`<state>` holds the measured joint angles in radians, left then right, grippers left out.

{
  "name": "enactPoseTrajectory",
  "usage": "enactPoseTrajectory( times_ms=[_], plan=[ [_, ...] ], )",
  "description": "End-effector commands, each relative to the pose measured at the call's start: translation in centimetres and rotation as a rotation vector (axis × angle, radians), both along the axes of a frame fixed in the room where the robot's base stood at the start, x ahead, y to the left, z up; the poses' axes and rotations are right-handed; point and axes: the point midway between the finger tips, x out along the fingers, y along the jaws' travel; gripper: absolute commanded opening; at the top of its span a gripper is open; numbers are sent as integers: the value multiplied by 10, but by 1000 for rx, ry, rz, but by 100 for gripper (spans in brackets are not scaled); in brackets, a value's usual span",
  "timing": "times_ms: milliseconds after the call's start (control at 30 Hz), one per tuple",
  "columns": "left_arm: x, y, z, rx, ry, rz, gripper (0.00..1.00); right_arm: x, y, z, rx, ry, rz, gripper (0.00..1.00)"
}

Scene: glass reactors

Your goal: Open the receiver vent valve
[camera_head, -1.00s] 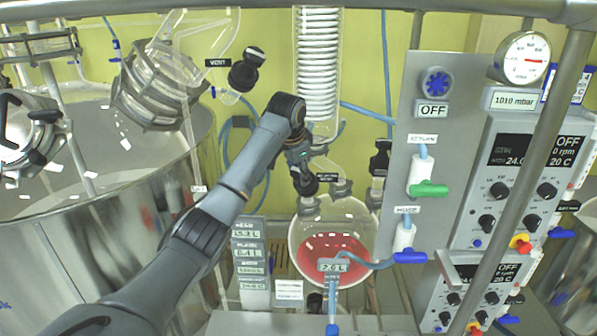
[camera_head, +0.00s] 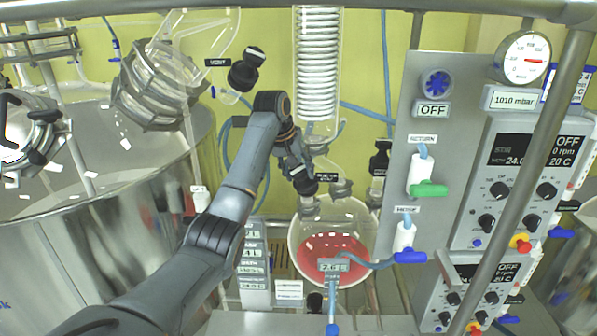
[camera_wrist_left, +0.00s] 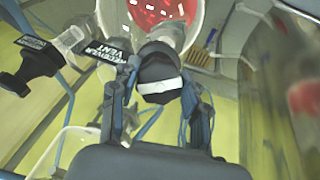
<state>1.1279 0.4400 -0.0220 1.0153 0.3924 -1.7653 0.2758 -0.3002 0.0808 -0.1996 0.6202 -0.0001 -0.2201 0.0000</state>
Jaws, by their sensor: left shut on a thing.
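The receiver vent valve has a black knob with a white band (camera_wrist_left: 160,80), seen in the left wrist view beside a tag reading "RECEIVER VENT" (camera_wrist_left: 105,52). In the head view the black knob (camera_head: 305,187) sits above the round glass receiver (camera_head: 301,240), which holds red liquid. My left gripper (camera_wrist_left: 158,72) is shut on the knob, one finger on each side. In the head view the left gripper (camera_head: 297,170) reaches down to the knob from the upper left, and its fingers partly hide it. The valve's bore is hidden. My right gripper is not in view.
Another black-handled valve (camera_head: 380,160) stands just right of the glass column. A coiled condenser (camera_head: 318,65) rises above. The control panel (camera_head: 415,80) is at right, with a pressure gauge (camera_head: 524,57). A large steel vessel (camera_head: 110,225) fills the left.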

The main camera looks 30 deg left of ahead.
Motion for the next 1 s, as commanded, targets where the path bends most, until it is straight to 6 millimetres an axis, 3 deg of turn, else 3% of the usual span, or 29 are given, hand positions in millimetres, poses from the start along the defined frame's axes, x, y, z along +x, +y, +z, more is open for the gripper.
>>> enactPoseTrajectory(
  times_ms=[1000],
  plan=[
    [1,-2,-1,-537,-45,799,14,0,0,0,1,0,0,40]
  ],
)
